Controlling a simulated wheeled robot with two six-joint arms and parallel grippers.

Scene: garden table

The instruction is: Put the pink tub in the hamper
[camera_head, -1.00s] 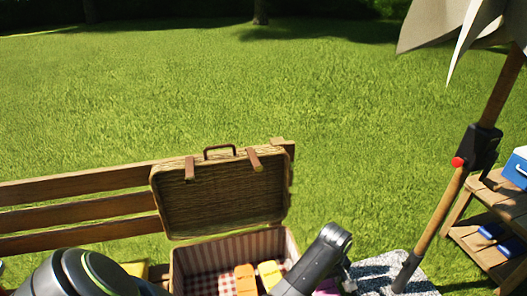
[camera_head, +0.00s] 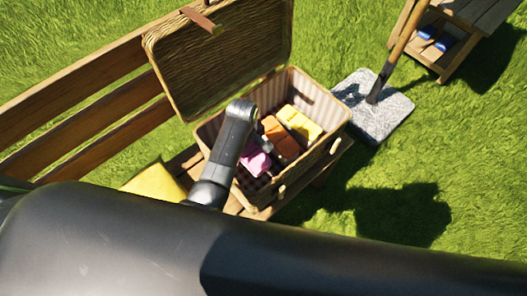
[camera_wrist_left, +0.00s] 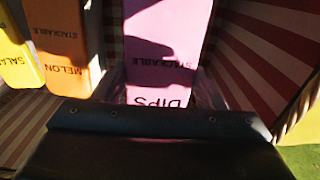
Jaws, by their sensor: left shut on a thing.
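The pink tub (camera_head: 255,161), marked DIPS, is inside the open wicker hamper (camera_head: 316,158), at its near left. It also shows upright in the middle of the left wrist view (camera_wrist_left: 166,45). My left gripper (camera_head: 262,143) reaches down into the hamper and is shut on the pink tub; its fingertips are mostly hidden in the head view. In the left wrist view its dark body (camera_wrist_left: 160,118) covers the tub's lower end. I cannot tell whether the tub touches the hamper floor. My right gripper is not in view.
An orange tub (camera_head: 280,138) and a yellow tub (camera_head: 299,123) stand in the hamper beside the pink one. The raised lid (camera_head: 215,60) stands behind. A yellow cushion (camera_head: 152,184) lies on the bench at left. A parasol base (camera_head: 375,110) and shelf (camera_head: 455,35) are at right.

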